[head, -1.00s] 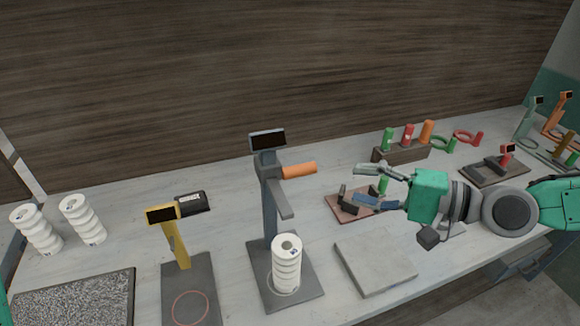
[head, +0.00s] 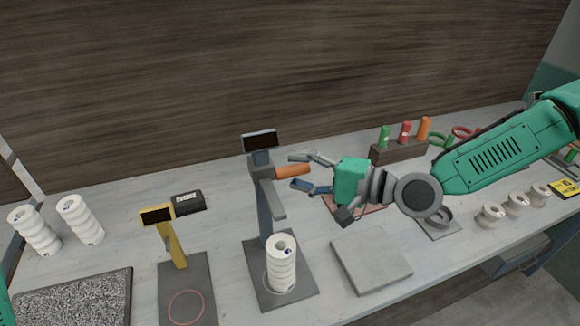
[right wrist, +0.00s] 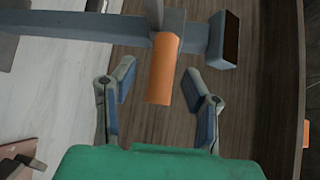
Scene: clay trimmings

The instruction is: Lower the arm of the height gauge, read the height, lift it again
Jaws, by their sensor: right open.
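The height gauge (head: 265,210) stands on a dark base plate, with a grey column, a dark display (head: 260,140) on top and a grey arm reaching forward. Its orange handle (head: 293,171) sticks out to the right. A white ribbed cylinder (head: 282,262) stands on the base below the arm, with a gap between them. My right gripper (head: 297,171) is open at the orange handle. In the right wrist view the handle (right wrist: 163,70) lies between the two open fingers (right wrist: 158,88), apparently touching neither. My left gripper is not in view.
A yellow gauge (head: 172,235) stands to the left, with white ribbed cylinders (head: 80,220) beyond it. A grey slab (head: 371,258) lies right of the height gauge. A wooden rack (head: 400,151) with coloured handles stands behind my right arm. A speckled tray (head: 75,297) lies front left.

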